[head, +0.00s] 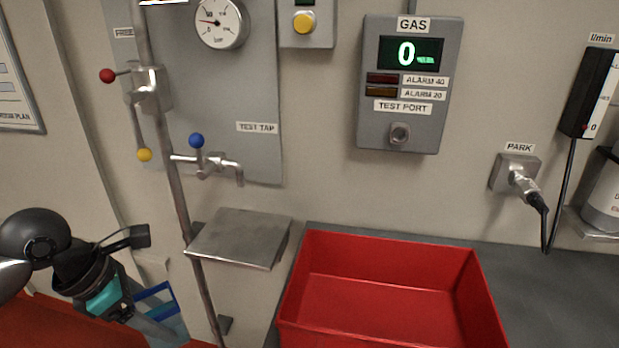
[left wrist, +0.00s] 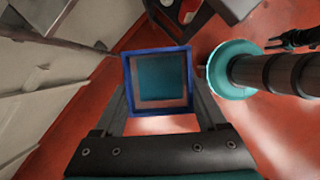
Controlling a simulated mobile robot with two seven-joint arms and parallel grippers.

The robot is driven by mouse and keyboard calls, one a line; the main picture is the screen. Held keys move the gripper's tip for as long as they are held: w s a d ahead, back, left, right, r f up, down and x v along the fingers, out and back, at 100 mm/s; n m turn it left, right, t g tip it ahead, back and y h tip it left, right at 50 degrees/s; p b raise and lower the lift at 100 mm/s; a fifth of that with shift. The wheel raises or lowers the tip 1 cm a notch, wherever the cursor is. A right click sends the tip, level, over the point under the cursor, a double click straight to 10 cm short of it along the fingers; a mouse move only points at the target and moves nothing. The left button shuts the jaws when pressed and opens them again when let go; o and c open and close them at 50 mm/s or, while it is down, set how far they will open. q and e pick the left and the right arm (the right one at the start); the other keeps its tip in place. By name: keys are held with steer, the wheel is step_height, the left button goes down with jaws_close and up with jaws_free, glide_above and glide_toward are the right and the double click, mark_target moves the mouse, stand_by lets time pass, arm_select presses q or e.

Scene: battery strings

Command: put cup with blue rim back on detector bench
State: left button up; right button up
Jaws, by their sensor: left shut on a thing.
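The cup with the blue rim (left wrist: 157,52) is square and shows in the left wrist view from above, between the two fingers of my left gripper (left wrist: 160,100). Its inside looks teal and pale, with no separate content that I can make out. In the head view the cup (head: 165,296) is at lower left, partly hidden by my left gripper (head: 150,318), which is shut on it. The cup is held above a red floor. No label names the detector bench; a dark grey counter (head: 560,290) is at right. My right gripper is not recognisable in either view.
A red bin (head: 385,260) stands on the counter. A small metal shelf (head: 240,237) is left of it, near a vertical pipe (head: 178,190) and the test tap (head: 210,165). A gas panel (head: 410,85) and a parked plug (head: 522,183) are on the wall.

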mark_target(175, 319)
arm_select(q)
steer(key=d+m+g, duration=0.1)
steer(key=m, duration=0.2)
steer(key=d+m+g, duration=0.1)
steer(key=m, duration=0.1)
steer(key=s+d+r+m+g+h, duration=0.1)
steer(key=d+m, duration=0.1)
steer(key=m, duration=0.1)
steer(key=shift+m, duration=0.3)
steer(key=d+r+m+g+y, duration=0.1)
steer(key=d+m+g+y, duration=0.1)
steer(key=m, duration=0.6)
steer(key=s+d+r+m+g+y, duration=0.1)
steer(key=d+m, duration=0.3)
steer(key=m, duration=0.5)
steer(key=shift+s+d+r+m+g+y, duration=0.3)
steer(key=shift+d+r+g+y, duration=0.1)
steer(key=shift+r+g+y, duration=0.35)
arm_select(e)
steer(key=w, duration=0.1)
steer(key=w+d, duration=0.1)
steer(key=shift+w, duration=0.4)
arm_select(q)
steer(key=shift+d, duration=0.1)
